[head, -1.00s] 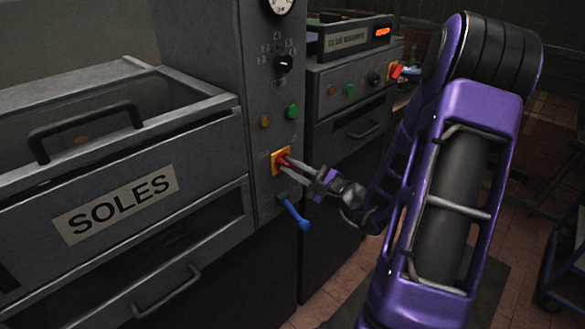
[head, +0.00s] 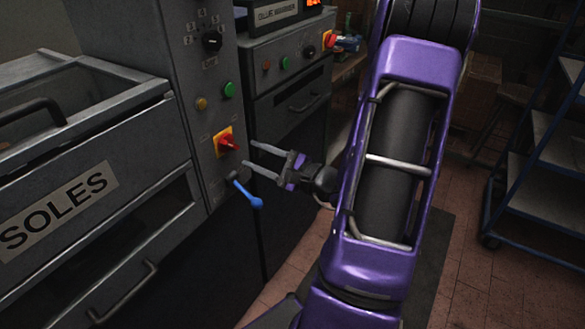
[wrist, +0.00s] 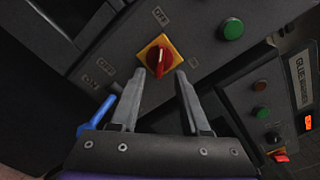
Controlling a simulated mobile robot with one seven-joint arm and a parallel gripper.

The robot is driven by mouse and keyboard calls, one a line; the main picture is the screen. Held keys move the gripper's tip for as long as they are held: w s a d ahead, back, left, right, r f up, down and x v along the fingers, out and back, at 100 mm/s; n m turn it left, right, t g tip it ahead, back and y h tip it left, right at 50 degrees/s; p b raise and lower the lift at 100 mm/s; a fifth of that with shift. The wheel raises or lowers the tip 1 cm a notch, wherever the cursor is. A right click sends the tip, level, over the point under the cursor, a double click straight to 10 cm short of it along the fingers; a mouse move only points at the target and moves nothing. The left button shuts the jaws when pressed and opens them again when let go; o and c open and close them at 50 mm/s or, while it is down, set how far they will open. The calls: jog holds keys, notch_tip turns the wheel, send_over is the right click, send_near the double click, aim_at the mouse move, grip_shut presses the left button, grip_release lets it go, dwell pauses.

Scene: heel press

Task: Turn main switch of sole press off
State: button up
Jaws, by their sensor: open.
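The main switch (head: 229,144) is a red knob on a yellow square plate, set in the grey front panel of the press beside the SOLES drawers. It also shows in the wrist view (wrist: 158,58), straight ahead between the fingertips, with its red handle pointing about up-down in that picture. Small OFF and ON labels are near it; I cannot tell for sure which one the handle points at. My gripper (head: 249,153) is open and empty, just right of the knob and apart from it. Its two fingers also show in the wrist view (wrist: 159,75).
A blue lever (head: 246,192) sticks out of the panel just below the switch, close to my lower finger. The glue machine (head: 287,75) stands to the right. A blue shelf rack (head: 540,165) is far right.

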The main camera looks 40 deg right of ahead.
jog(key=v, duration=1.1)
jog(key=shift+a, duration=0.1)
